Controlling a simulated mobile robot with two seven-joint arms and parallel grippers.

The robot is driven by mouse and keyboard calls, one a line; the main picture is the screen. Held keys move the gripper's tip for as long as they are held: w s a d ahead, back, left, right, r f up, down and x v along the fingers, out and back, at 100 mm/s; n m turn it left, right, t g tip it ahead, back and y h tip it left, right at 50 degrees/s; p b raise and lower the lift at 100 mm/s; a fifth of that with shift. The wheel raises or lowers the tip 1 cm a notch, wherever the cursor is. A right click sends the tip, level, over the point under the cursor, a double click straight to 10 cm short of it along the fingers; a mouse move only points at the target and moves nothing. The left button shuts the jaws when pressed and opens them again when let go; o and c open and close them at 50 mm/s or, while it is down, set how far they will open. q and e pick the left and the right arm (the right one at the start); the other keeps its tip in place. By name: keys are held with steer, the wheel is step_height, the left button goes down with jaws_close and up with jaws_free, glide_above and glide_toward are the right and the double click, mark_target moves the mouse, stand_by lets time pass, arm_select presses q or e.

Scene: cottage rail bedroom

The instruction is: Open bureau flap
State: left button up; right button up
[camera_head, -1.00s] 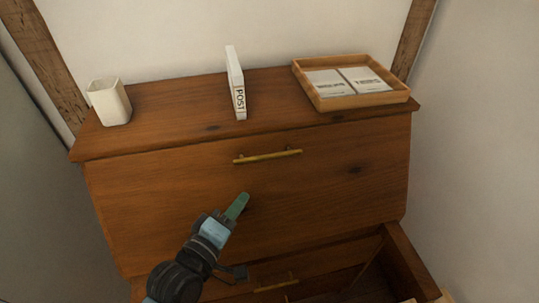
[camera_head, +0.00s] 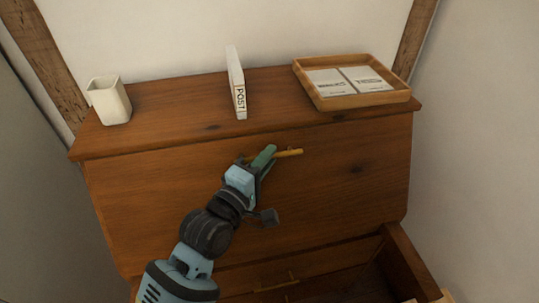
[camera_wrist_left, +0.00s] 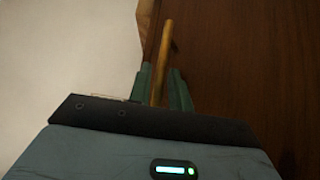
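The bureau flap (camera_head: 345,190) is a wide brown wooden front panel, and it is closed. Its brass bar handle (camera_head: 290,153) runs across near the top edge. My left gripper (camera_head: 264,160) is at the left part of this handle and hides some of it. In the left wrist view, the brass handle (camera_wrist_left: 167,50) runs between the two green fingers of my left gripper (camera_wrist_left: 162,85). The fingers are apart, one on each side of the bar, with a narrow gap visible. My right gripper is out of view.
On the bureau top (camera_head: 190,110) stand a white cup (camera_head: 109,101), an upright white box marked POST (camera_head: 237,85) and a wooden tray (camera_head: 355,102) with cards. Below the flap, an open drawer (camera_head: 405,262) juts out. A wall closes off the right side.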

arm_select(q)
steer(key=shift+w+d, duration=0.35)
steer(key=shift+w, duration=0.2)
jaws_close()
